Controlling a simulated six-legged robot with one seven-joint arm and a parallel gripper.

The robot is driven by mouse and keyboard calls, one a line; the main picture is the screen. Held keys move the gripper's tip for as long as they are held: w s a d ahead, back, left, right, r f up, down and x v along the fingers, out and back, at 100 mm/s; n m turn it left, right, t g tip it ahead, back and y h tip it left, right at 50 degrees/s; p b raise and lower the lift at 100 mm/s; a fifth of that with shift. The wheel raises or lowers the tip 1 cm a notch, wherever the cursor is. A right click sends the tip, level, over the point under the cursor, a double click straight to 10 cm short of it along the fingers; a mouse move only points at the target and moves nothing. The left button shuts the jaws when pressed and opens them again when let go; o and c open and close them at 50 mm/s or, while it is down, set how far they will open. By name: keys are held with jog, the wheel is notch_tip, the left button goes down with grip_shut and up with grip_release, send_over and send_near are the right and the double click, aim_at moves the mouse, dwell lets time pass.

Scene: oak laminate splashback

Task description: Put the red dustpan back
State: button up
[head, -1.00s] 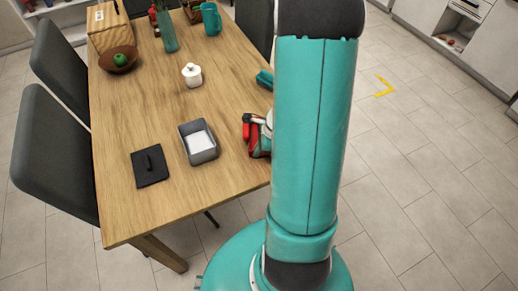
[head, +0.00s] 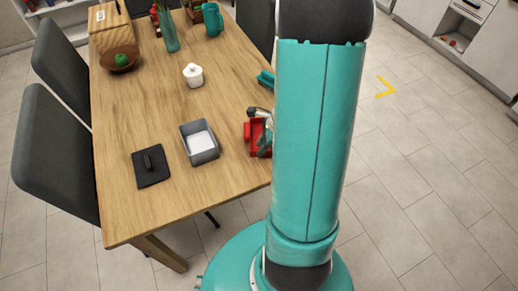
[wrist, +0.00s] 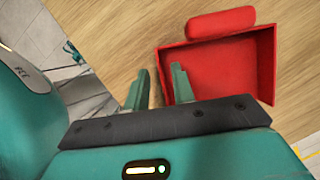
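The red dustpan (head: 254,140) is at the right edge of the wooden table in the head view, partly hidden by my arm. In the wrist view the red dustpan (wrist: 235,62) shows as a shallow box with a rounded red bar along its top side. My gripper (wrist: 160,85) is open, its two teal fingers apart. In that view the dustpan's left wall lies between the fingertips, and the right finger overlaps the dustpan's inside. I cannot tell whether either finger touches it. In the head view my gripper is mostly hidden behind my arm.
On the table (head: 140,105) stand a grey bin with white inside (head: 186,133), a black flat piece with a handle (head: 150,178) and a white jar (head: 193,77). A bowl with green fruit (head: 120,62) is farther back. A yellow corner mark (head: 385,88) is on the open floor.

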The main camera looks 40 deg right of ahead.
jog(key=v, duration=0.9)
jog(key=shift+r, duration=0.2)
jog(key=s+a+r+n+t+h, duration=0.1)
jog(key=a+r+n, duration=0.8)
jog(key=a+n, duration=0.3)
jog(key=s+a+r+n+t+h, duration=0.1)
jog(key=s+a+r+n+h, duration=0.1)
jog(key=a+r+n, duration=0.8)
jog(key=shift+s+a+r+n+t+h, duration=0.3)
jog(key=shift+a+n, duration=0.7)
jog(key=shift+n, duration=0.9)
